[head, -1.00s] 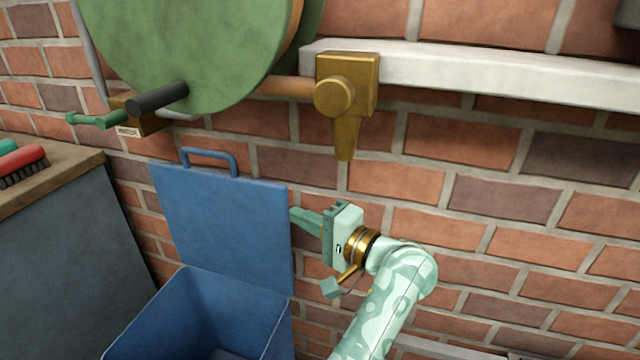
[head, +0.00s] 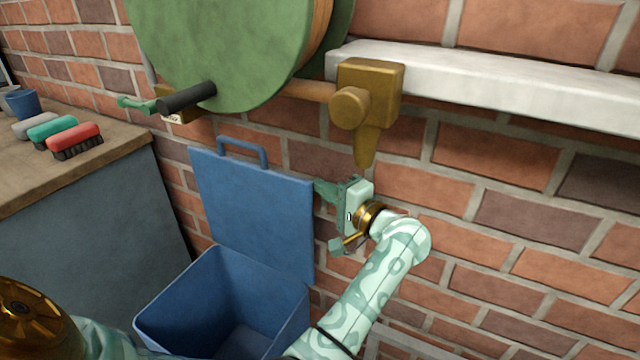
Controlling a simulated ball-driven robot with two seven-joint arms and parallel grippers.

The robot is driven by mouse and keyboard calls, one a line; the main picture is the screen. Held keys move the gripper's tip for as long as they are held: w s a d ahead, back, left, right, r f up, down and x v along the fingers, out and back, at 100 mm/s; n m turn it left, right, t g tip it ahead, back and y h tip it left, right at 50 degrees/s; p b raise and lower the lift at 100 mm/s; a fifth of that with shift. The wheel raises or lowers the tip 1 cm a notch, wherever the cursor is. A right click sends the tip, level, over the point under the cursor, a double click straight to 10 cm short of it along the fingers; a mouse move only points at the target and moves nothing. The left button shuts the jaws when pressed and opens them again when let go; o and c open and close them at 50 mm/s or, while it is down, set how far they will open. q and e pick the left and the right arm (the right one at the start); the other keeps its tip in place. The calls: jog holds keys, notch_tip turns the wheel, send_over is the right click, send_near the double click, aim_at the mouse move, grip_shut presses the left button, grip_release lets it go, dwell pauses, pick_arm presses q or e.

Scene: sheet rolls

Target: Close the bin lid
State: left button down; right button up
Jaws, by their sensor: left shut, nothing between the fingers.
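The blue bin (head: 148,318) stands open below the wall, its inside visible and looking empty. Its blue lid (head: 250,215) stands up at the back of the bin, with a loop handle (head: 243,150) on its top edge. My left gripper (head: 322,188) is at the lid's upper right edge, fingers pointing left. The fingers are shut and hold nothing. Their tips meet the lid's edge in the picture; I cannot tell whether they touch it or reach behind it. My right gripper is out of view.
A green reel (head: 220,50) with a dark crank grip and a brass bracket (head: 368,95) hang above the lid. A white ledge (head: 500,85) runs right along the brick wall. A counter (head: 100,170) at left holds brushes (head: 75,140) and a blue cup (head: 22,103).

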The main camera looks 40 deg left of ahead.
pick_arm(q)
jog(key=shift+a, duration=0.45)
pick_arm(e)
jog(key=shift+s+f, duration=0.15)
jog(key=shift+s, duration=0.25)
pick_arm(q)
jog(key=shift+s, duration=0.1)
